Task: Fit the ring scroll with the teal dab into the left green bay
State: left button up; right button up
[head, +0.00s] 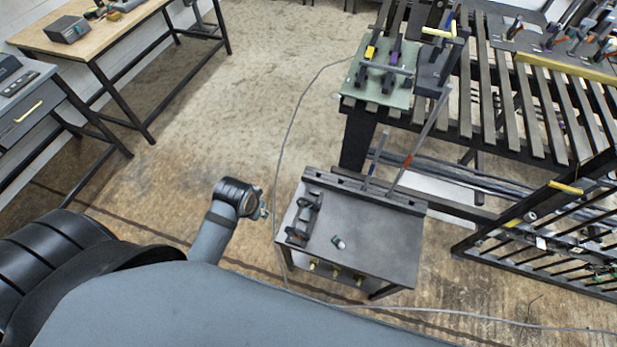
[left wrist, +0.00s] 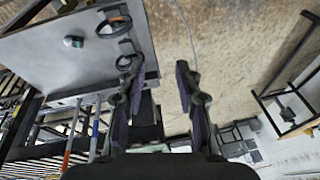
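A dark piece with ring-like ends (head: 303,218) lies along the left edge of the dark cart top (head: 378,240); its rings also show in the left wrist view (left wrist: 114,26). I cannot make out a teal dab on it. A pale green mat (head: 399,97) with dark upright parts, some with yellow and purple marks, lies on the slatted bench at the back; I cannot tell its bays apart. My left gripper (head: 263,206) is left of the cart, apart from the dark piece. In the left wrist view it (left wrist: 160,82) is open and empty. My right gripper is not in view.
A small dark object with a pale end (head: 338,242) lies on the cart top. Rods, one with a red band (head: 408,160), rise behind the cart. A slatted rack (head: 545,225) stands right. A cable crosses the floor.

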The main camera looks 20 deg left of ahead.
pick_arm(q)
jog(key=w+d+f+m+g, duration=0.25)
jog(key=w+f+m, duration=0.45)
jog(key=w, duration=0.4)
jog(key=m+h, duration=0.1)
jog(key=m, duration=0.8)
send_over(308, 200)
notch_tip(308, 200, down, 3)
jog(key=shift+g, duration=0.35)
notch_tip(308, 200, down, 7)
jog(key=b, duration=0.8)
jog(key=shift+w+r+b, duration=0.1)
jog(key=shift+r+b, duration=0.05)
jog(key=shift+b, duration=0.15)
jog(key=shift+f+b, duration=1.2)
jog(key=shift+f, duration=0.9)
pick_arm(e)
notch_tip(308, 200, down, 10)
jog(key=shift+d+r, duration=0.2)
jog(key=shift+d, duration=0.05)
pick_arm(q)
grip_shut()
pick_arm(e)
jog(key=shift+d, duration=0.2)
pick_arm(q)
jog(key=shift+r, duration=0.1)
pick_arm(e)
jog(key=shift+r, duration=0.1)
